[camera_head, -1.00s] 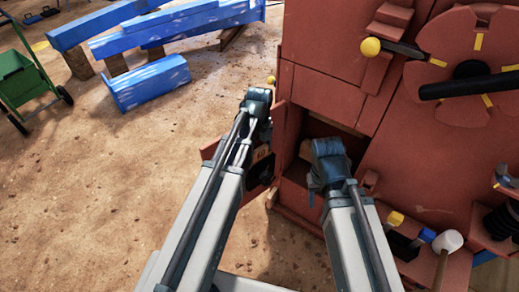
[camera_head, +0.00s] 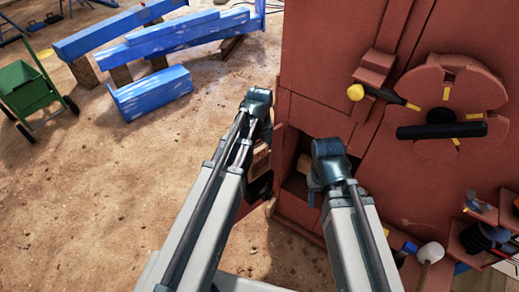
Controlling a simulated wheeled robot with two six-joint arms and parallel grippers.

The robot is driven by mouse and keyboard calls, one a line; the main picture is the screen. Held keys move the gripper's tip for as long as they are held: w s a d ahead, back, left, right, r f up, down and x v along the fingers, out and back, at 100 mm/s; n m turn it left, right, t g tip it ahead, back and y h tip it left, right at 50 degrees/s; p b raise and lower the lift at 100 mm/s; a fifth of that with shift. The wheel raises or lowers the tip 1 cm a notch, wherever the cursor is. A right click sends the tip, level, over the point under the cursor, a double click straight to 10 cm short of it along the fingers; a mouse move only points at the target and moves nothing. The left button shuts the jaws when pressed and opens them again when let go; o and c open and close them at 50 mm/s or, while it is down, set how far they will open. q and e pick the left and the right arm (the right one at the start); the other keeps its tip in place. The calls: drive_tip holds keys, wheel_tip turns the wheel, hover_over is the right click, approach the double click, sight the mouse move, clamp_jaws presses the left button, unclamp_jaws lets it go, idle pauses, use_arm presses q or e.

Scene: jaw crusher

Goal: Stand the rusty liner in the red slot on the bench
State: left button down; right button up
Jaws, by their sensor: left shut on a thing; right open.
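My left gripper (camera_head: 260,168) points down beside the red crusher (camera_head: 325,90), at the left edge of its low opening. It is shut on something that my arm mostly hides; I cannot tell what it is. My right gripper (camera_head: 313,192) is open at the front of the dark opening (camera_head: 297,180), its fingers mostly hidden by its own wrist. A tan block (camera_head: 303,164) shows inside the opening, left of the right wrist. I cannot make out the rusty liner for certain. The bench's red slot is not clear either; a red shelf (camera_head: 455,240) with tools shows at the lower right.
A wheel with a black bar (camera_head: 441,131) and a yellow-knobbed lever (camera_head: 356,92) stick out from the crusher. A white-headed mallet (camera_head: 430,252) is at the lower right. Blue beams (camera_head: 150,92) and a green cart (camera_head: 28,92) stand at the left. The sandy ground between is clear.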

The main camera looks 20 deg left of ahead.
use_arm(q)
drive_tip(key=shift+r+p, duration=1.35)
drive_tip(key=shift+r, duration=0.5)
drive_tip(key=shift+s, duration=0.15)
